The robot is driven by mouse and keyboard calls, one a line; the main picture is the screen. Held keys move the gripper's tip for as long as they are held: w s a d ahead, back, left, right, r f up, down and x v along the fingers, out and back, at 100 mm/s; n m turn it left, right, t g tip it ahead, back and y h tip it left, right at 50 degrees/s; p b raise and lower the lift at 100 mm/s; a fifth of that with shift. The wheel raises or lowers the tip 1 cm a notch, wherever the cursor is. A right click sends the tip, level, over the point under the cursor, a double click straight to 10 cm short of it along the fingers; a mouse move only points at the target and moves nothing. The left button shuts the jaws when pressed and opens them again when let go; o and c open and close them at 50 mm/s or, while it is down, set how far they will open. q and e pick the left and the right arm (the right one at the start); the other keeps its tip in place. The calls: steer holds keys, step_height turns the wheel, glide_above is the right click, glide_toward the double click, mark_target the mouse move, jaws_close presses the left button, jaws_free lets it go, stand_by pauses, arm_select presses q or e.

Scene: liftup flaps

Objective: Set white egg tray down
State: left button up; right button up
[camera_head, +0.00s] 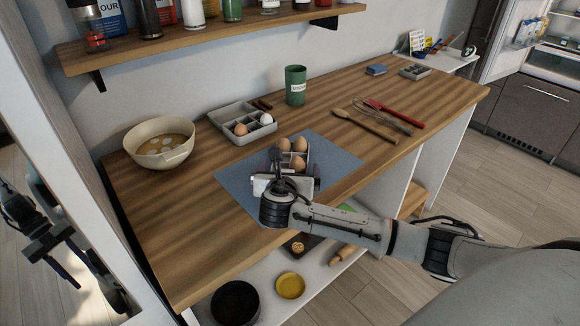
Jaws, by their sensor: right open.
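A light egg tray (301,147) with several brown eggs sits on the blue-grey mat (335,160) on the wooden counter. My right gripper (288,174) is open over the near end of this tray. The gripper body hides that end, and I cannot tell if the fingers touch the tray. A second, grey tray (226,117) stands behind and to the left, holding a brown egg (240,129) and a white egg (266,119). Dark mechanical parts at the left edge look like my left gripper (45,240), away from the counter; its jaws are unclear.
A beige bowl (159,153) stands at the left and a green canister (295,92) at the back. A wooden spoon (362,124), whisk (385,114) and red utensil (395,113) lie right. A wall shelf (205,35) overhangs the back. The counter's front left is clear.

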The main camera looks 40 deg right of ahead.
steer(key=shift+w+d+f, duration=0.15)
steer(key=shift+w+d, duration=0.05)
steer(key=shift+w, duration=0.1)
steer(key=c, duration=1.2)
